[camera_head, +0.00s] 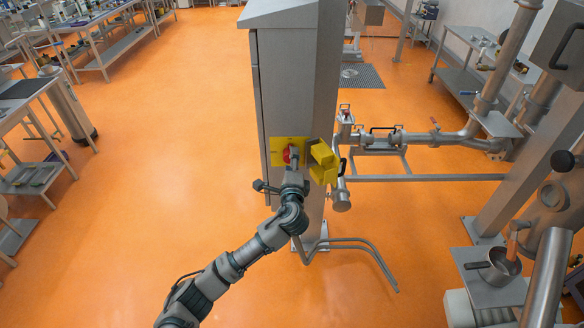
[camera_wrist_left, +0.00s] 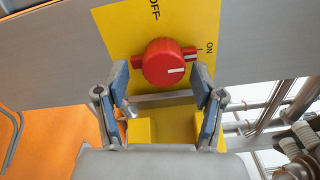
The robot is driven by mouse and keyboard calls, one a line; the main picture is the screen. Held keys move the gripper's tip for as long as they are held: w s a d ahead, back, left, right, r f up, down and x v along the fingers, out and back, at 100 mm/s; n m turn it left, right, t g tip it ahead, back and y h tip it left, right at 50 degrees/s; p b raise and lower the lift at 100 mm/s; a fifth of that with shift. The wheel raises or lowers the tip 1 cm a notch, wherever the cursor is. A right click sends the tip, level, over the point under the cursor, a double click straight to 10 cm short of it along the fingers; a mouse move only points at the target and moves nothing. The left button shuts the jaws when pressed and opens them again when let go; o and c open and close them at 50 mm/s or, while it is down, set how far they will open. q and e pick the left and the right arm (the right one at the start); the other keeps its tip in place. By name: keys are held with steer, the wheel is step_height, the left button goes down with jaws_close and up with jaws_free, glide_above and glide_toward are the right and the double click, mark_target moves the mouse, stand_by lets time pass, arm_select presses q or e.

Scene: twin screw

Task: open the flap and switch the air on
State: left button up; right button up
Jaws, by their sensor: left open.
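The red switch knob (camera_head: 289,154) sits on a yellow plate (camera_head: 277,151) on the grey cabinet. The yellow flap (camera_head: 324,160) stands open to the right of the knob. In the left wrist view the knob (camera_wrist_left: 170,62) has its bar lying left to right, its right end towards the ON mark (camera_wrist_left: 209,48); OFF (camera_wrist_left: 155,10) is above. I cannot tell its exact setting. My left gripper (camera_head: 293,164) is open in front of the knob. In the wrist view its fingers (camera_wrist_left: 160,84) are spread below and to either side of the knob, apparently empty. My right gripper is not in view.
The grey cabinet (camera_head: 288,80) stands on the orange floor. Steel pipework (camera_head: 400,138) runs to its right, and bent tubes (camera_head: 355,245) lie at its foot. A pan (camera_head: 497,266) stands on a ledge at the lower right. The floor left of the cabinet is clear.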

arm_select(q)
steer(key=s, duration=1.1)
steer(key=shift+s+f, duration=0.15)
steer(key=shift+s, duration=0.2)
